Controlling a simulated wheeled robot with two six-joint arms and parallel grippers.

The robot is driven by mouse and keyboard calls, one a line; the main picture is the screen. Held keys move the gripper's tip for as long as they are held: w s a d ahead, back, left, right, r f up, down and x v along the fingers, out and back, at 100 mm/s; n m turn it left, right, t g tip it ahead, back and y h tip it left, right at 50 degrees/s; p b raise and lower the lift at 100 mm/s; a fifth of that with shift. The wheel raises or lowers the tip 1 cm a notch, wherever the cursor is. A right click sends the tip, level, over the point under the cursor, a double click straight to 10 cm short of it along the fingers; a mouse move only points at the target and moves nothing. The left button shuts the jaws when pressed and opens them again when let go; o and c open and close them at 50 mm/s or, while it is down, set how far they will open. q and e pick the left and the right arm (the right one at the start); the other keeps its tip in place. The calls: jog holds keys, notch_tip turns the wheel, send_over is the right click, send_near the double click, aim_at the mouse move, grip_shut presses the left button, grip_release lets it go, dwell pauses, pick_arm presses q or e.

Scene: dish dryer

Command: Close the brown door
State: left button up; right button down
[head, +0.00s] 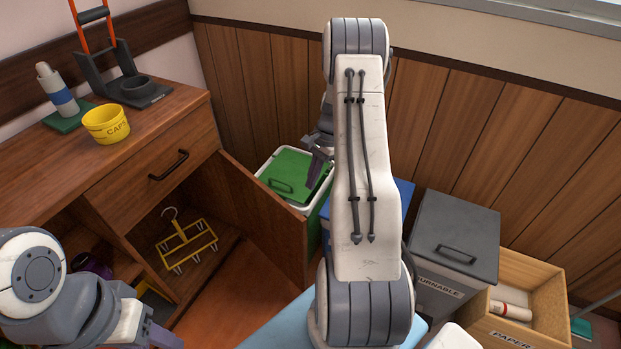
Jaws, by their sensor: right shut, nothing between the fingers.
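The brown door (256,215) of the wooden cabinet (92,214) stands open, swung out to the right of the cabinet's open lower compartment. My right gripper (317,162) is shut and empty. In the picture it shows above and to the right of the door, over the green-lidded bin; its wrist is partly hidden behind my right arm. My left gripper (163,338) is low at the left, in front of the cabinet, and only partly in view. I cannot tell whether its fingers are open or shut.
A yellow hanger (186,243) lies inside the cabinet. A green-lidded bin (290,172) stands right beside the door. A blue bin, a grey-lidded bin (455,236) and a wooden paper box (548,287) line the wall. A yellow cup (106,123) sits on the cabinet top.

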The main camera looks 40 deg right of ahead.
jog(key=a+f+b, duration=0.1)
jog(key=a+f, duration=0.4)
jog(key=a, duration=0.1)
jog(key=shift+s+a+f, duration=0.15)
jog(key=shift+s, duration=0.1)
jog(key=shift+a, duration=0.15)
